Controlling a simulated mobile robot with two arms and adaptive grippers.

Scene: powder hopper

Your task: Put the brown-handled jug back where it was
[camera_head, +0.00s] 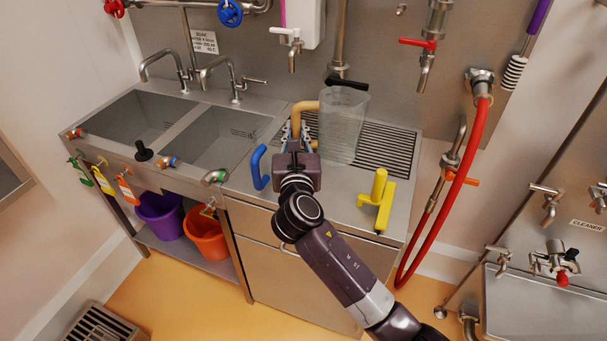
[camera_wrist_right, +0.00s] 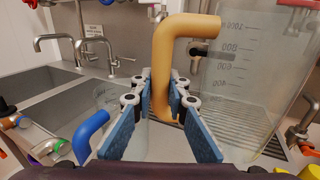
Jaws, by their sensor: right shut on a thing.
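The jug (camera_head: 343,128) is tall and clear, with a tan-brown handle (camera_head: 298,112) on its left side. It is upright over the ribbed drainboard (camera_head: 388,150); I cannot tell whether its base touches the ribs. In the right wrist view, the jug (camera_wrist_right: 255,70) shows printed volume marks, and its handle (camera_wrist_right: 165,65) stands between my fingers. My right gripper (camera_head: 297,132) is shut on that handle; its fingertips also show in the wrist view (camera_wrist_right: 160,105). My left gripper is not in view.
A blue handle (camera_head: 258,168) stands left of my gripper and a yellow handle (camera_head: 379,198) right of it, near the counter's front. Two sinks (camera_head: 215,137) lie to the left. A black lever (camera_head: 347,83) is close above the jug's rim. A red hose (camera_head: 468,165) hangs at right.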

